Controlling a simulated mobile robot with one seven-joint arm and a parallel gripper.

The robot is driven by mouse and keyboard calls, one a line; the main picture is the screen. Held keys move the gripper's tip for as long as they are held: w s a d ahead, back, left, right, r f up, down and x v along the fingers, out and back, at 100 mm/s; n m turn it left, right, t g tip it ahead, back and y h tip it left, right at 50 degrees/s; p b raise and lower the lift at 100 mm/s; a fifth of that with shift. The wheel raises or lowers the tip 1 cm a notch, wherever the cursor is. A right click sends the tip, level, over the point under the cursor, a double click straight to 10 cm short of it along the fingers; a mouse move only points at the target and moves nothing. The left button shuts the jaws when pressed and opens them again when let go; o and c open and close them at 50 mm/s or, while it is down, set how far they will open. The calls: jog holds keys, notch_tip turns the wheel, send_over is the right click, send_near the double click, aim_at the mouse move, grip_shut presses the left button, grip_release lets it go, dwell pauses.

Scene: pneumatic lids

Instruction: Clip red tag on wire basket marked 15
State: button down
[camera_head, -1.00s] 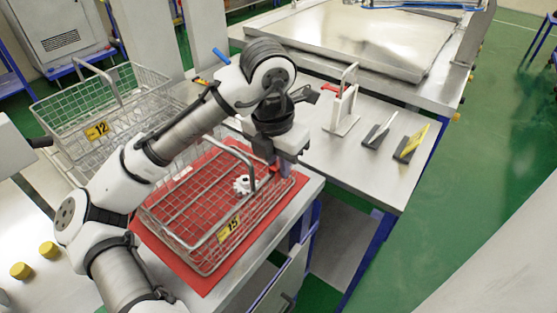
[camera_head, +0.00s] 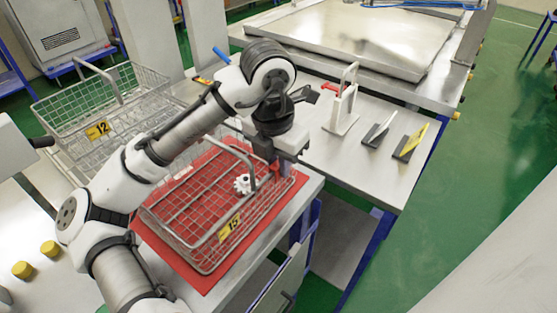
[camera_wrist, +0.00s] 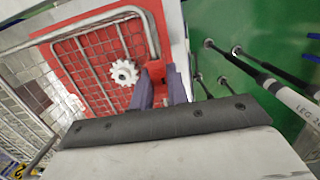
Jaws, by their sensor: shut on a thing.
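The wire basket marked 15 (camera_head: 197,262) stands on a red mat, with its yellow 15 plate (camera_head: 229,227) on the front right side. A white gear-like part (camera_head: 242,184) lies inside it and also shows in the wrist view (camera_wrist: 124,72). My gripper (camera_wrist: 160,82) points down at the basket's far right end, by the rim. It is shut on a small red piece, the red tag (camera_wrist: 156,67), which shows between the fingertips. I cannot tell whether the tag touches the rim wire. In the head view the fingers are partly hidden by the wrist.
A wire basket marked 12 (camera_head: 70,110) stands at the left. A white stand (camera_head: 343,112) with red pieces, a dark holder (camera_head: 377,135) and a yellow-topped holder (camera_head: 410,143) are on the table behind. Yellow knobs (camera_head: 49,247) are at lower left. The basket handle (camera_head: 252,165) rises close to my gripper.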

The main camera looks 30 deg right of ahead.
jog(key=shift+f, duration=0.3)
dwell(0.4)
jog(key=c, duration=1.3)
grip_release()
jog(key=shift+o, duration=0.5)
jog(key=o, duration=0.3)
jog(key=shift+r, duration=0.1)
notch_tip(320, 180, up, 7)
jog(key=p, duration=0.6)
jog(key=shift+p, duration=0.3)
